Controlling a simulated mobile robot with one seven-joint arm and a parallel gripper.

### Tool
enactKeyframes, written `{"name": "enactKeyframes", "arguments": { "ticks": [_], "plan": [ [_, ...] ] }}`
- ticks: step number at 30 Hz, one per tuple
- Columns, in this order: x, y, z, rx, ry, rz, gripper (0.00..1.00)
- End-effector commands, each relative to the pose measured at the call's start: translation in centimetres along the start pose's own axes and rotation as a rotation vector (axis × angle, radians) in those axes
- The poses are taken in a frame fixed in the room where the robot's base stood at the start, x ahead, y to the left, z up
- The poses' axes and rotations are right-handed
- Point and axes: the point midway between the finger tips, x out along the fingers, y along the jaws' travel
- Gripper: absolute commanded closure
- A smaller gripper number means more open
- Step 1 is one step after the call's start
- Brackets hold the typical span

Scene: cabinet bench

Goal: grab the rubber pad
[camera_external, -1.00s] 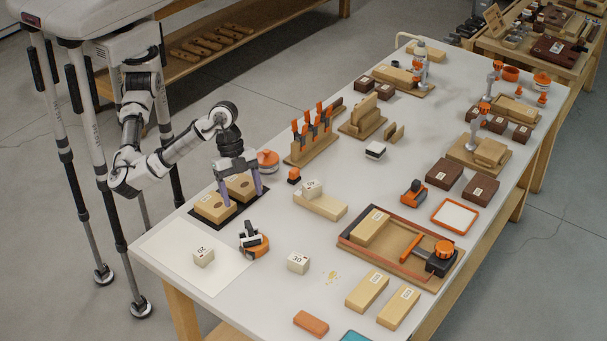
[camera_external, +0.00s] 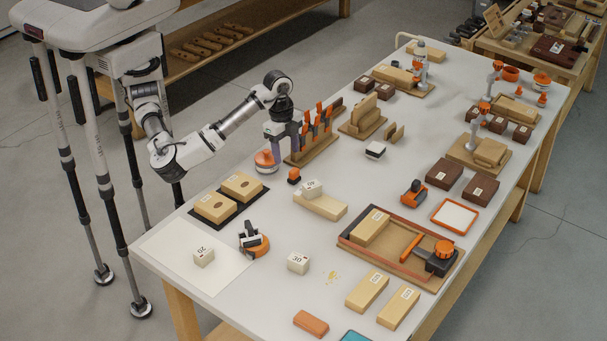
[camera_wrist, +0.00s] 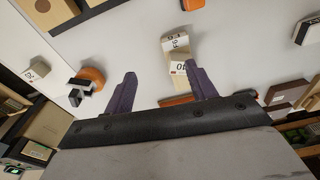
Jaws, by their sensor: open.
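A thin black pad (camera_external: 228,218) lies on the near left of the bench under two wooden blocks (camera_external: 215,207), so only its edges show. It also shows at the top left of the wrist view (camera_wrist: 70,22). A flat orange-brown block (camera_external: 311,323) lies near the front edge; I cannot tell which of the two is the rubber pad. My gripper (camera_external: 288,148) is above the bench beside the orange clamp rack, behind the black pad. In the wrist view its purple fingers (camera_wrist: 161,68) are apart with nothing held between them.
The rack of orange clamps (camera_external: 312,140) and a round orange tool (camera_external: 267,161) are close to my gripper. A wooden block with a small numbered block (camera_external: 320,205) stands ahead. A framed tray (camera_external: 400,245) is farther right. Bare bench lies around the numbered blocks.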

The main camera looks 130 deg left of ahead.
Motion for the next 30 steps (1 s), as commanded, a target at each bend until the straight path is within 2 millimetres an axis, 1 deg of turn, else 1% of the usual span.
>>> {"name": "enactKeyframes", "arguments": {
  "ticks": [1,3,6,7,9,11,18,21,28,30],
  "plan": [
    [0.1,-2.4,1.1,-0.034,-0.027,0.002,0.44],
    [-0.4,-4.6,2.4,-0.062,-0.065,0.004,0.44],
    [-0.9,-6.5,3.6,-0.084,-0.099,0.006,0.44],
    [-0.8,-6.7,3.9,-0.087,-0.105,0.006,0.44],
    [-0.4,-7.0,4.2,-0.090,-0.114,0.005,0.44],
    [0.5,-7.0,4.3,-0.090,-0.117,0.005,0.44],
    [5.1,-6.9,4.8,-0.089,-0.114,0.007,0.44],
    [6.4,-6.9,4.9,-0.089,-0.113,0.006,0.44],
    [8.0,-7.0,5.0,-0.089,-0.111,0.006,0.44],
    [8.9,-7.2,5.1,-0.089,-0.112,0.007,0.44]
  ]
}}
